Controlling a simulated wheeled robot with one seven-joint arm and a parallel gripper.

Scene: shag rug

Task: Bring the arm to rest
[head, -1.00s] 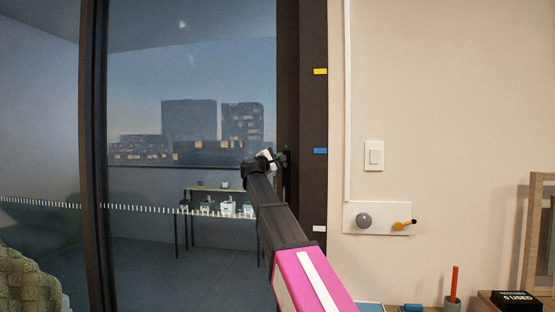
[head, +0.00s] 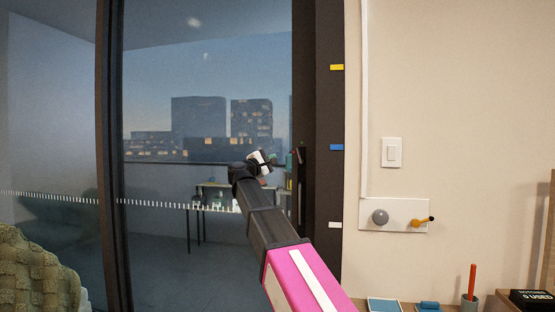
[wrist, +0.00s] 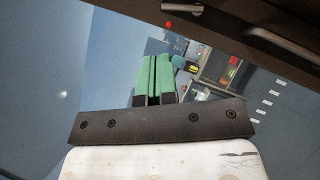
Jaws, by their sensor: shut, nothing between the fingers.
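My arm, with its pink-and-white section (head: 305,280) and black links, reaches up and forward from the bottom of the head view. My gripper (head: 270,160) is small at its far end, in front of the glass door (head: 200,85) and near the dark door frame. In the wrist view my gripper (wrist: 157,65) shows green fingers pressed together with nothing between them. Whether the gripper touches the glass or frame cannot be told.
A dark handle (head: 300,170) is close to the gripper. A wall plate (head: 395,215) with a grey knob and yellow lever is at right. A pen cup (head: 469,303) stands lower right. A green knobbly seat (head: 35,275) is lower left.

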